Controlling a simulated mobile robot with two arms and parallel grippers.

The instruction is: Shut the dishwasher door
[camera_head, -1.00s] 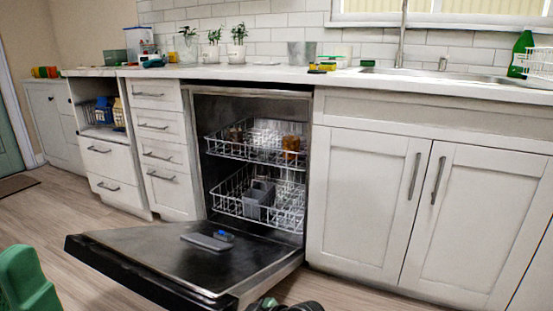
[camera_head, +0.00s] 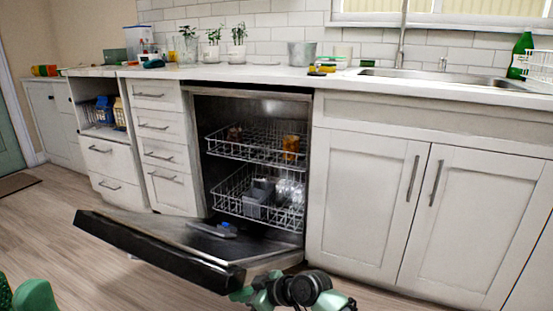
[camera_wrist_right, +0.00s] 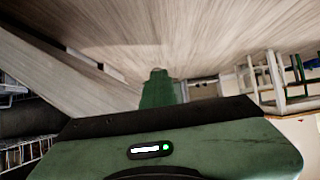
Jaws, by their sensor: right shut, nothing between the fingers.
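The dishwasher door (camera_head: 165,252) hangs open in the head view, tilted up from level, with its dark outer edge toward me. The dishwasher (camera_head: 262,104) behind it shows its open cavity, with an upper rack (camera_head: 222,151) and a lower rack (camera_head: 228,203) inside. My right gripper (camera_head: 241,295) is at the door's near right corner, low down and partly hidden; whether it touches cannot be told. The right wrist view shows its closed green fingers (camera_wrist_right: 158,88), with nothing between them. Green parts of mine show at the lower left; no left fingertips can be made out.
A grey item with a blue part (camera_head: 222,230) lies on the inner face of the door. White drawers (camera_head: 168,155) stand left of the dishwasher and a sink cabinet (camera_head: 365,200) stands right. Wooden floor (camera_head: 60,250) is clear at the left.

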